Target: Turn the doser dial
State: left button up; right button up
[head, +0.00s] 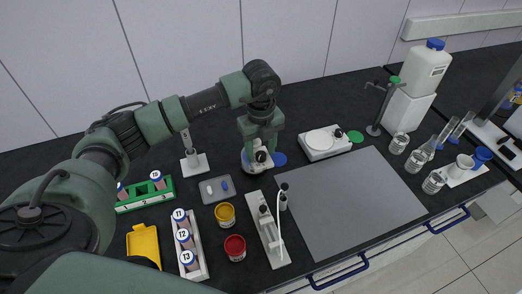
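My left gripper (259,147) points down over a small white device with a black knob (261,156), near the middle of the bench. The gripper hides part of this device, and its fingertips are too small to tell whether they are open or touch the knob. No label shows which thing is the doser; this device may be it. A blue disc (279,158) lies just right of it. A white plate device (320,142) with another black knob (338,132) stands further right, with a green disc (355,137) beside it. My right gripper is not in view.
A grey mat (345,205) lies bare at front right. A grey tray (217,188), yellow jar (225,214), red jar (235,247) and tube racks (190,245) are left. A white stand (270,232) is in front. Glassware and a blue-capped canister (427,70) are right.

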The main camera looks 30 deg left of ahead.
aim_at(261, 153)
pick_arm(q)
jog(key=shift+r, duration=0.45)
notch_tip(261, 153, up, 6)
jog(key=shift+f+b, duration=0.25)
jog(key=shift+b, duration=0.85)
jog(key=shift+r, duration=0.65)
jog(key=shift+s, duration=0.1)
